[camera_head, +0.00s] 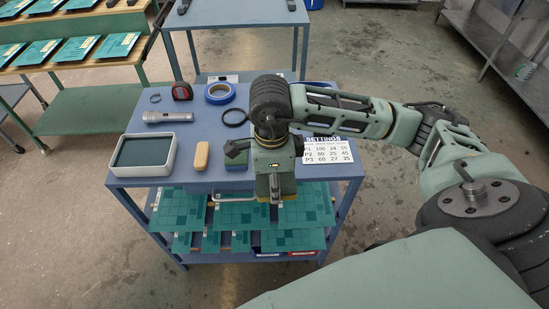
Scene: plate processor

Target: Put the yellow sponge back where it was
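A tan-yellow block with rounded ends (202,156), which looks like the yellow sponge, lies on the blue cart top (185,187) between a grey-rimmed tray and a small green-and-blue block (236,160). My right arm reaches in from the right over the cart. Its gripper (275,198) points down at the cart's front edge, right of the green-and-blue block and apart from the yellow one. Its fingertips are small and partly hidden by the gripper body, so I cannot tell whether they are open or hold anything. My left gripper is not in view.
The grey-rimmed tray (144,154) stands at the cart's left. A flashlight (168,117), tape measure (182,91), blue tape roll (220,93) and black ring (235,117) lie behind. A settings sign (328,151) is at the right. Teal plates (281,211) fill the shelves below.

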